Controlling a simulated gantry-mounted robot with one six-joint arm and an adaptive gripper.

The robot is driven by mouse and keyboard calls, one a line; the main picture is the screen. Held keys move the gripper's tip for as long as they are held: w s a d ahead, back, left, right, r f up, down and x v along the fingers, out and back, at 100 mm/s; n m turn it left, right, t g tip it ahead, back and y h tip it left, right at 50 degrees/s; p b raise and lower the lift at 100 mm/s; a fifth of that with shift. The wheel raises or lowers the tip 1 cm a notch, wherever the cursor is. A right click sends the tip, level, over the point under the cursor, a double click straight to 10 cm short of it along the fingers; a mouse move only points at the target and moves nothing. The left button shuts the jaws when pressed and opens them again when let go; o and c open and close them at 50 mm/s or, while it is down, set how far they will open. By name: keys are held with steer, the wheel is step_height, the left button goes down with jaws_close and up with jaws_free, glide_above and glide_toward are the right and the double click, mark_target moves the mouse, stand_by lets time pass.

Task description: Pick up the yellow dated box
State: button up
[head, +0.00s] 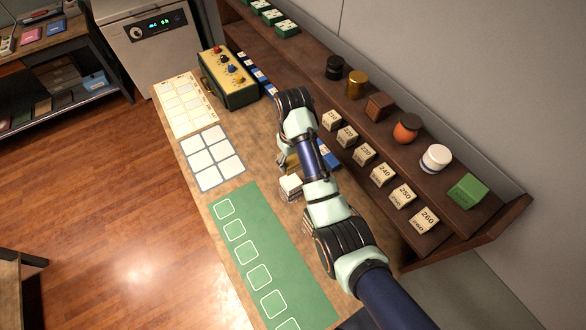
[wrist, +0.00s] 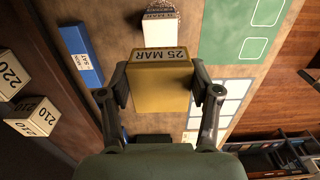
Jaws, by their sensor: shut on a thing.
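The yellow dated box (wrist: 161,85) is marked "25 MAR" and sits between the two fingers of my gripper (wrist: 163,92) in the wrist view. My gripper is shut on it, with a finger against each side. I cannot tell how high the yellow box is above the table.
A blue box (wrist: 80,54) lies near the shelf side. Numbered blocks (head: 381,174) line the lower shelf at the right, with jars above. A green mat (head: 243,217) with outlined squares, a white grid (head: 212,158) and a knobbed green device (head: 229,77) occupy the table.

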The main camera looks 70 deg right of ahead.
step_height(320, 180, up, 10)
steer(key=p, duration=0.8)
steer(key=shift+r, duration=0.15)
